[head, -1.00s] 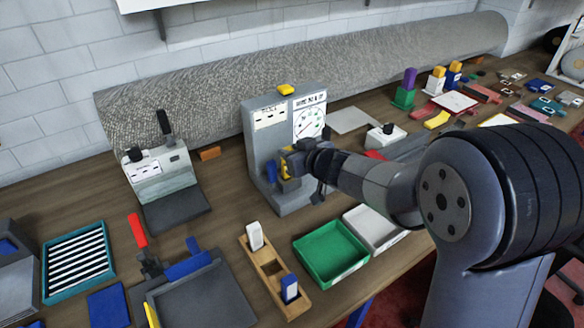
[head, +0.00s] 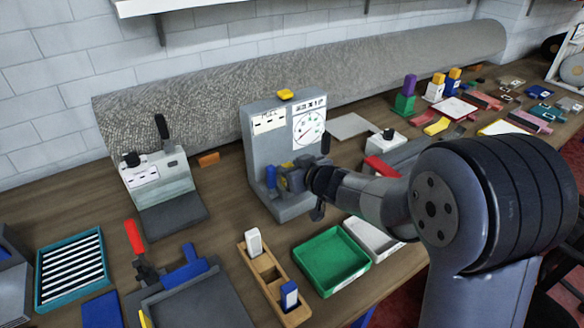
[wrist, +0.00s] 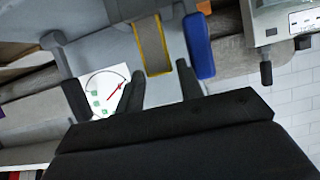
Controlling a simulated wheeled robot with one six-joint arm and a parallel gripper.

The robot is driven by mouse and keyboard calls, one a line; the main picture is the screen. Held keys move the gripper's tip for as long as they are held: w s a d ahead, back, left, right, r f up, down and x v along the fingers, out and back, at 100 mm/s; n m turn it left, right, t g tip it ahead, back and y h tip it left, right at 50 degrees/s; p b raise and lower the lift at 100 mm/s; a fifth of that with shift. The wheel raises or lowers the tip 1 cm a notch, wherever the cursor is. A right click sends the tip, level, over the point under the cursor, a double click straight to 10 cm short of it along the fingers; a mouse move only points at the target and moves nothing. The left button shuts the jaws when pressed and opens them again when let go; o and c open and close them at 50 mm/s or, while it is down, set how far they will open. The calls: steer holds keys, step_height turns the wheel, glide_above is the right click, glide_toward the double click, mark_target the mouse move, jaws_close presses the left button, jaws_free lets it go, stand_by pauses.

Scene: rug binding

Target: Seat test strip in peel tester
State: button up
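The peel tester (head: 259,150) is a grey upright with a dial and a yellow top knob, standing at mid-bench in the head view. Its dial also shows in the wrist view (wrist: 105,92). A grey-brown strip with yellow edges (wrist: 153,48), apparently the test strip, lies against the tester just beyond my fingertips. A blue block (wrist: 198,45) is beside it and also shows in the head view (head: 270,177). My gripper (wrist: 160,72) is in front of the tester. The strip's lower end contact is unclear.
A green tray (head: 331,285) and a white tray (head: 380,252) lie in front of the tester. A wooden rack (head: 268,268) holds white and blue pieces. A grey press (head: 165,185) stands left. A rolled rug (head: 215,105) runs behind.

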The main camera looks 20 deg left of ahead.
steer(key=shift+r, duration=0.3)
steer(key=p+v, duration=0.1)
steer(key=v, duration=1.1)
steer(key=shift+f+p, duration=0.2)
steer(key=shift+p, duration=0.2)
steer(key=b+x, duration=0.1)
steer(key=x, duration=1.1)
steer(key=shift+b, duration=0.4)
steer(key=shift+r+p, duration=0.5)
steer(key=shift+r, duration=0.5)
steer(key=shift+f, duration=0.1)
